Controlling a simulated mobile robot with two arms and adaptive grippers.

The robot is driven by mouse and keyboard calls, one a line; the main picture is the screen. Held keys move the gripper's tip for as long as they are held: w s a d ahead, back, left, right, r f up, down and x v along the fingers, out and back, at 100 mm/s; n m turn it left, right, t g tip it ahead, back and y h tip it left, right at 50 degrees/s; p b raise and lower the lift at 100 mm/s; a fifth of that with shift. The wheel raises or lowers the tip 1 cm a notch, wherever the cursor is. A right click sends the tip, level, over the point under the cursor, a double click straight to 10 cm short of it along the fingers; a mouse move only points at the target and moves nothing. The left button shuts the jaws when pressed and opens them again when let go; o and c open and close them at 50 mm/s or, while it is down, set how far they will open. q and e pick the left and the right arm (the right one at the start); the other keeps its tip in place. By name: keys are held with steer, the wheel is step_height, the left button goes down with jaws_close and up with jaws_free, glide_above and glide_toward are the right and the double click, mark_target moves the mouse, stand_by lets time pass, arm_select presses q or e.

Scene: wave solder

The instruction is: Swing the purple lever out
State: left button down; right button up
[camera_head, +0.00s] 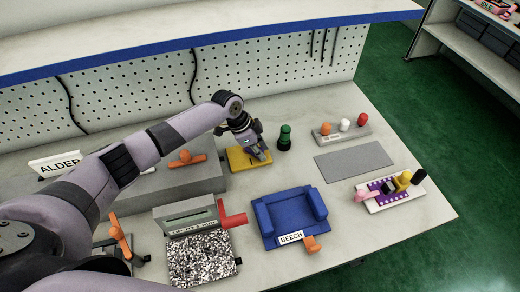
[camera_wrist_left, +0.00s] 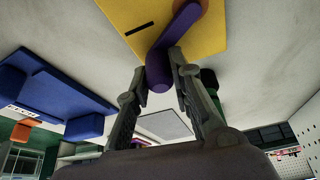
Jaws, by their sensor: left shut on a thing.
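The purple lever (camera_wrist_left: 172,48) lies across a yellow plate (camera_wrist_left: 115,15) in the left wrist view, with its far end at an orange pivot at the top edge. My left gripper (camera_wrist_left: 160,78) is shut on the lever's free, rounded end, one finger on each side. In the head view the left gripper (camera_head: 256,150) is down at the yellow plate (camera_head: 240,164) on the bench. There the gripper and wrist hide most of the lever. My right gripper is not in view.
A green knob (camera_head: 285,138) stands just right of the plate. A blue holder marked BEECH (camera_head: 290,212) is in front, and a grey box with an orange handle (camera_head: 182,180) is at the left. A flat grey mat (camera_head: 354,162) lies further right. A pegboard (camera_head: 280,65) stands behind.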

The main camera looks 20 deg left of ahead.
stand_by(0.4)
arm_select(q)
steer(key=shift+w+d+r+n+t+p, duration=0.25)
steer(key=shift+w+n+t+p, duration=0.2)
steer(key=shift+n+p, duration=0.6)
steer(key=shift+w+n+y+p, duration=0.5)
steer(key=shift+n+p, duration=0.05)
steer(key=shift+n, duration=0.3)
steer(key=shift+w+a+f+n+t, duration=0.1)
steer(key=shift+w+f+n+t, duration=0.1)
steer(key=shift+n+t, duration=0.15)
steer(key=c, duration=1.4)
jaws_free()
